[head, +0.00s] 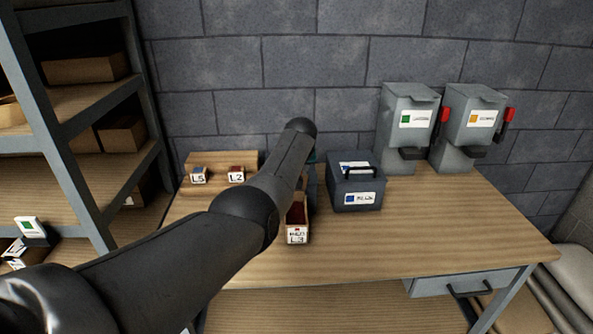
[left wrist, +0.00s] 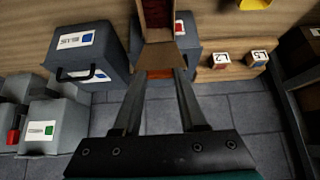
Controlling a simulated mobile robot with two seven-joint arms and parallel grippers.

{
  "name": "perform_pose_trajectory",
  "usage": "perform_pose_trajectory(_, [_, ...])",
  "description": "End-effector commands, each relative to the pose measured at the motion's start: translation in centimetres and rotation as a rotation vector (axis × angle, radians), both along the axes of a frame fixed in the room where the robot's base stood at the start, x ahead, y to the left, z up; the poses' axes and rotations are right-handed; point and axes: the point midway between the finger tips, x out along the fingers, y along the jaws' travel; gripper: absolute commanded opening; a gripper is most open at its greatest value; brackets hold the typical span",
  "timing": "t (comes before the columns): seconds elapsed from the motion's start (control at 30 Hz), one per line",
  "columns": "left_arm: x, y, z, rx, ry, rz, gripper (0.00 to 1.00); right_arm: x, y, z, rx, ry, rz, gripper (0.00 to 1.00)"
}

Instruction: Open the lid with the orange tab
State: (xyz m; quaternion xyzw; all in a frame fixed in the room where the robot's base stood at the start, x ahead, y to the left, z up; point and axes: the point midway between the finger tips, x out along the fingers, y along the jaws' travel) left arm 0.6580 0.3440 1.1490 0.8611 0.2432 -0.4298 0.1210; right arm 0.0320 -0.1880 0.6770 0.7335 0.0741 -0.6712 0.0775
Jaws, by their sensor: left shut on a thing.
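A narrow wooden box marked L3 (head: 297,234) stands on the workbench, its red inside partly showing; my left arm hides its far part in the head view. In the left wrist view, the box's red inside (left wrist: 156,14) is at the top, with a tan lid panel (left wrist: 162,62) tilted up from it. The orange tab (left wrist: 160,75) is at the lid's edge, between the fingers of my left gripper (left wrist: 161,78), which is shut on it. The lid stands at least partly open. My right gripper is not in view.
A dark box with a handle (head: 343,196) stands right of the L3 box. Two grey dispensers (head: 398,102) with red levers stand at the back right. Small L5 (head: 198,176) and L2 (head: 236,175) boxes are at the back left. The bench's right front (head: 440,235) is clear.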

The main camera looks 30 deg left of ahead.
Motion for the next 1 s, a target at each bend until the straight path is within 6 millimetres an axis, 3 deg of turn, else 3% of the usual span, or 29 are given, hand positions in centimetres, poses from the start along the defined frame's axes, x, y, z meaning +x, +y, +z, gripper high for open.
perform_pose_trajectory(0.53, [0.3,0.12,0.55,0.005,-0.016,0.0,0.0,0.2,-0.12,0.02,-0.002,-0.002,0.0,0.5])
perform_pose_trajectory(0.57, [0.3,0.12,0.55,0.005,-0.016,0.0,0.42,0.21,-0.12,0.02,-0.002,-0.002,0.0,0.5])
perform_pose_trajectory(0.83, [0.14,0.05,0.25,0.002,-0.007,0.0,0.72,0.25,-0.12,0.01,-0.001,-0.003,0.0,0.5])
perform_pose_trajectory(1.0, [0.08,0.01,0.13,0.001,-0.004,0.0,0.72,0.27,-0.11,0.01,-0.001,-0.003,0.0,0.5])
